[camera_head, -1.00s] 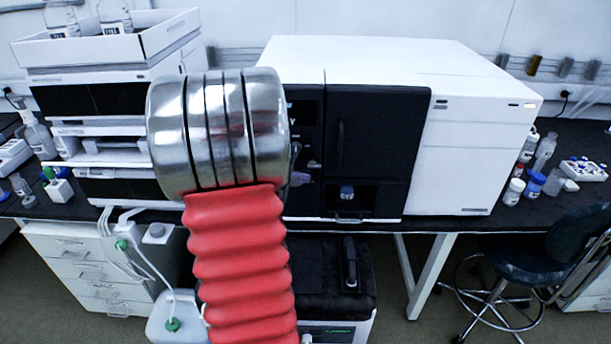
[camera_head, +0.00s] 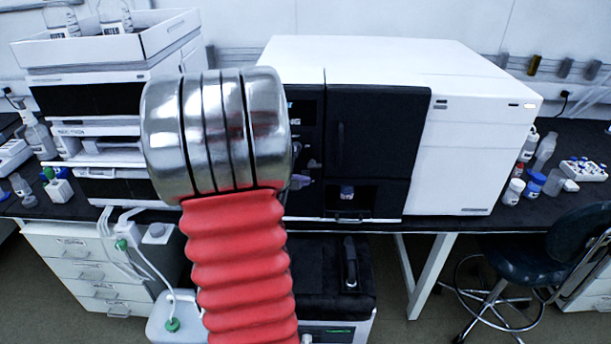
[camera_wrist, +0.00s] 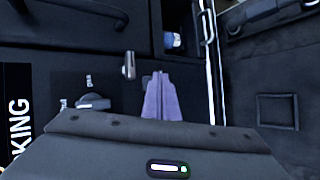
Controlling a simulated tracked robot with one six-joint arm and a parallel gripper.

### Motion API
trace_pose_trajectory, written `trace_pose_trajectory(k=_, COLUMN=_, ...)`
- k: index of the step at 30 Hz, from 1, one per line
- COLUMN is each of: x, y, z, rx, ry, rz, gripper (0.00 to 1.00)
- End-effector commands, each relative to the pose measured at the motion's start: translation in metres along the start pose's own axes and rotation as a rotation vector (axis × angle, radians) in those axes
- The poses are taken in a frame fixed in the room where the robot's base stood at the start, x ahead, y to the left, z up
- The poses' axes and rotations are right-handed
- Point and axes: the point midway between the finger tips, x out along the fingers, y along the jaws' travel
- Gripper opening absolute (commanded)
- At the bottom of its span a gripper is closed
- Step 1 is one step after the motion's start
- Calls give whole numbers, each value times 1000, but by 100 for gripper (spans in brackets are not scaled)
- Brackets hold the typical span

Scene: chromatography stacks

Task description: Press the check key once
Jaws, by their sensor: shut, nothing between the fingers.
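My gripper (camera_wrist: 162,76) is shut and empty, its purple fingers together in front of the instrument's black front panel (camera_wrist: 75,72). In the head view a bit of my gripper (camera_head: 299,182) shows just right of my arm's metal joint, against the dark strip left of the black door. A small dark part shows at the fingertips in the wrist view. I cannot tell whether it is the check key, or whether the fingers touch it. No key can be clearly made out, and the fingers and my arm hide part of the panel.
A silver toggle (camera_wrist: 129,65) and a grey knob (camera_wrist: 95,102) stand on the panel near my fingers. The black door (camera_head: 375,135) with its handle is to the right in the head view. A recess holds a blue-capped vial (camera_head: 347,193). A stool (camera_head: 530,256) stands at right.

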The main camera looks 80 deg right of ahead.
Motion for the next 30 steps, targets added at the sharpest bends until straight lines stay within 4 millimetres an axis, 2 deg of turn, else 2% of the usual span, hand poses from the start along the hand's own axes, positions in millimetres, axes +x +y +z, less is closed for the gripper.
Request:
trace_pose_trajectory(k=13, x=-3, y=-2, z=2, rx=1, ry=0, rz=0, gripper=0)
trace_pose_trajectory(k=30, x=-30, y=-22, z=22, rx=1, ry=1, rz=-1, gripper=0)
